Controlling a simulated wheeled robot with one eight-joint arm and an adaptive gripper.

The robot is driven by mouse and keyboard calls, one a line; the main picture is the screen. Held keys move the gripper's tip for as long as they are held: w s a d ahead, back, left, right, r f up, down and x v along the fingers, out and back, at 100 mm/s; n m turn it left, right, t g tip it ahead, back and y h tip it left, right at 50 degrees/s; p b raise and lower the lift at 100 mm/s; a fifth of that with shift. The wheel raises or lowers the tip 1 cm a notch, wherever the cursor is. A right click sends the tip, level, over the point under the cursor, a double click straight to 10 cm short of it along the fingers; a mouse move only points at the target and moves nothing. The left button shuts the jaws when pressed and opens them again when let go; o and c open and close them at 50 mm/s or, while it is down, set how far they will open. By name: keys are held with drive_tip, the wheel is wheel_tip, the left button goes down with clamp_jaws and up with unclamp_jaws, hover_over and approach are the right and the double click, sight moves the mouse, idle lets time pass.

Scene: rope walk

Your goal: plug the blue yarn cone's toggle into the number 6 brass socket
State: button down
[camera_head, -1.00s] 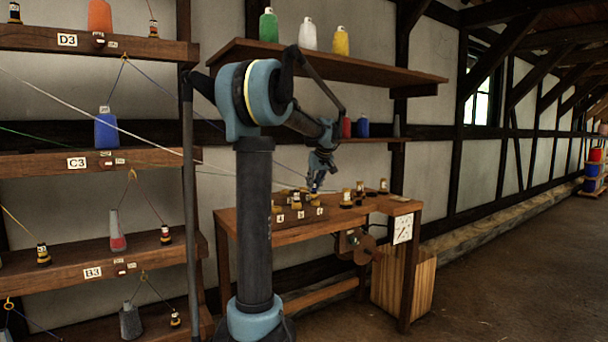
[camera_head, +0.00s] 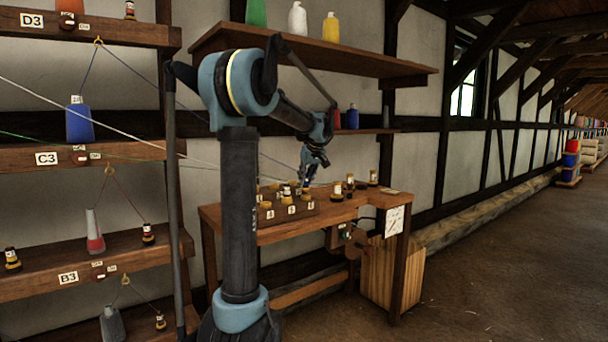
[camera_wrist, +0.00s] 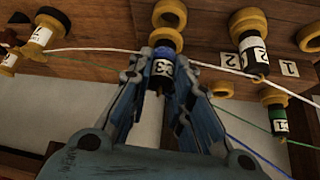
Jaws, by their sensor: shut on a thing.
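The blue yarn cone (camera_head: 79,122) stands on the C3 shelf, with a cord through the ring above it. My gripper (camera_head: 307,183) is over the socket block (camera_head: 315,207) on the bench. In the wrist view my gripper (camera_wrist: 160,88) is shut on a dark toggle (camera_wrist: 163,68) with a blue band and a label that looks like C3. A brass socket ring (camera_wrist: 167,38) lies just beyond the toggle's end. I cannot tell whether they touch. The number 6 label cannot be made out. Plates 2 (camera_wrist: 253,53) and 1 (camera_wrist: 289,69) show right of the toggle.
Other toggles, one black (camera_wrist: 257,62) and one green-banded (camera_wrist: 279,122), sit at brass rings nearby. A white cord (camera_wrist: 110,50) and a blue cord (camera_wrist: 250,148) run close to my gripper. A wooden bin (camera_head: 381,270) is below.

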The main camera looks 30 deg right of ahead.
drive_tip(key=shift+f, duration=0.7)
drive_tip(key=shift+s, duration=0.2)
idle(0.4)
drive_tip(key=shift+f, duration=0.55)
idle(0.7)
drive_tip(key=c, duration=1.8)
unclamp_jaws()
drive_tip(key=shift+o, duration=0.2)
drive_tip(key=v, duration=1.1)
